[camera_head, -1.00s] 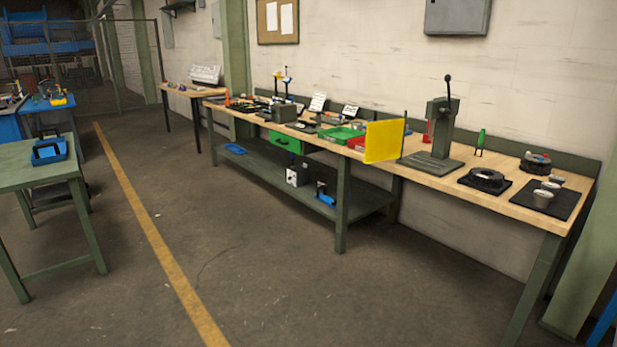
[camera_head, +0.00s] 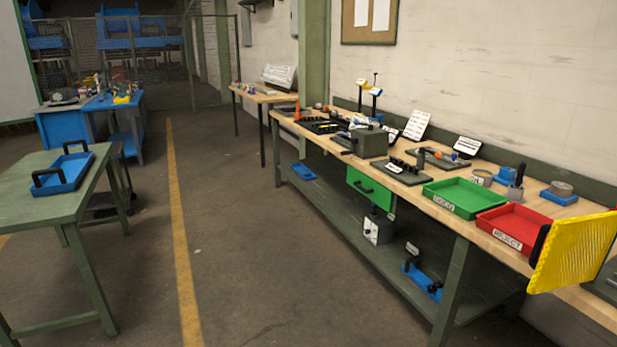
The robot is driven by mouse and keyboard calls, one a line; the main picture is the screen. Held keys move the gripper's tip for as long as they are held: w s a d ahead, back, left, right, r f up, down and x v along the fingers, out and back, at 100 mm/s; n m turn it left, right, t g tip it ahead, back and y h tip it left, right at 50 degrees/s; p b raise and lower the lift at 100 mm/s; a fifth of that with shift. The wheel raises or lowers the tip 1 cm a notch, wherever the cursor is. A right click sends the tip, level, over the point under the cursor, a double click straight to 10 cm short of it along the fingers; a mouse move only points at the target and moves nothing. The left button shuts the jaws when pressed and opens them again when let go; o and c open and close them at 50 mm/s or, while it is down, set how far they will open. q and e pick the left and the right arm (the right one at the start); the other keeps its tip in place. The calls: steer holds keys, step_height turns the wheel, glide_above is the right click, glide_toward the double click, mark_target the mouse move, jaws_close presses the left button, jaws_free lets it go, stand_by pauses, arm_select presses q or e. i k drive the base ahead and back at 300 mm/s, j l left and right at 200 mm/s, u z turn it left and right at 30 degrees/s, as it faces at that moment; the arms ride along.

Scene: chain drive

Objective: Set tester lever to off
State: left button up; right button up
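No thing in view can be made out for certain as the tester. A grey box (camera_head: 369,142) stands on the long wooden-topped bench (camera_head: 445,203), with a small dark part at its left side; whether that part is a lever, and how it is set, is too small to tell. Neither of my grippers is in view.
A green tray (camera_head: 458,197), a red tray (camera_head: 514,226) and a yellow panel (camera_head: 575,252) are at the bench's near end. A green table (camera_head: 40,203) with a blue tray (camera_head: 62,172) stands on the left. The floor (camera_head: 235,260) between is clear.

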mark_target(370, 126)
steer(key=i, duration=2.5)
steer(key=i+z, duration=0.1)
steer(key=i, duration=0.55)
steer(key=i+j, duration=0.1)
steer(key=i, duration=0.5)
steer(key=z, duration=0.05)
